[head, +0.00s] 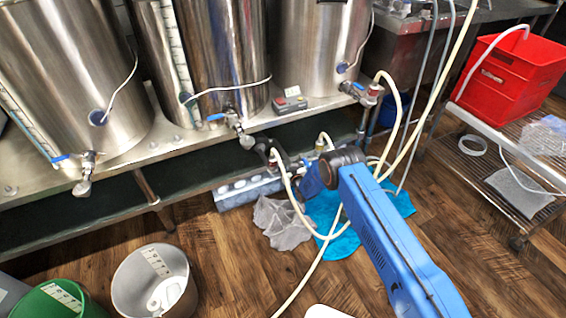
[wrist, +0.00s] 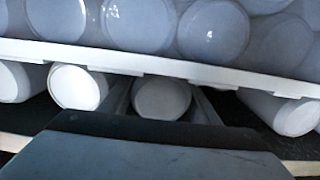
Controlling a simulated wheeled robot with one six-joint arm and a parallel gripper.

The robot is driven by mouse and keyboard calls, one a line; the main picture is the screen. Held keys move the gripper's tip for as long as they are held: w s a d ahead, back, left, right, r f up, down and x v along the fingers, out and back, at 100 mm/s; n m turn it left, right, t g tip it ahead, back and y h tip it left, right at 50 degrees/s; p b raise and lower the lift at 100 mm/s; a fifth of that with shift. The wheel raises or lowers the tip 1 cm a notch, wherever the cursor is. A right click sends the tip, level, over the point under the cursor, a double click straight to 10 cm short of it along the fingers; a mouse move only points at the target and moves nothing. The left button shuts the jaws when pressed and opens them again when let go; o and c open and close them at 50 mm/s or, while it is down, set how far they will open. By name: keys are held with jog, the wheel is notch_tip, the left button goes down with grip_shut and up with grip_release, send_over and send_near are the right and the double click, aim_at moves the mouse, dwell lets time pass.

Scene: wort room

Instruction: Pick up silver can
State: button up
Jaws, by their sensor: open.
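Several silver-white cans lie on their sides in two layers in the wrist view. One silver can (wrist: 162,99) in the lower layer is straight ahead of my gripper (wrist: 163,105). The gripper is open, with one narrow finger on each side of this can's round end. I cannot tell whether the fingers touch it. The dark gripper body hides the area below. In the head view my gripper (head: 312,181) is low under the bench, at the right end of the stacked cans (head: 248,189); its fingers are hard to make out there.
A white shelf edge (wrist: 150,62) runs just above the lower cans, with neighbouring cans close on both sides. Steel kettles stand on the bench above. Hoses (head: 288,205), a grey mesh bag (head: 280,222) and a blue cloth (head: 345,240) lie near my arm. A steel pot (head: 135,285) stands front left.

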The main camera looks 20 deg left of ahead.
jog(key=shift+w+a, duration=0.1)
jog(key=c, duration=0.7)
jog(key=shift+r, duration=0.1)
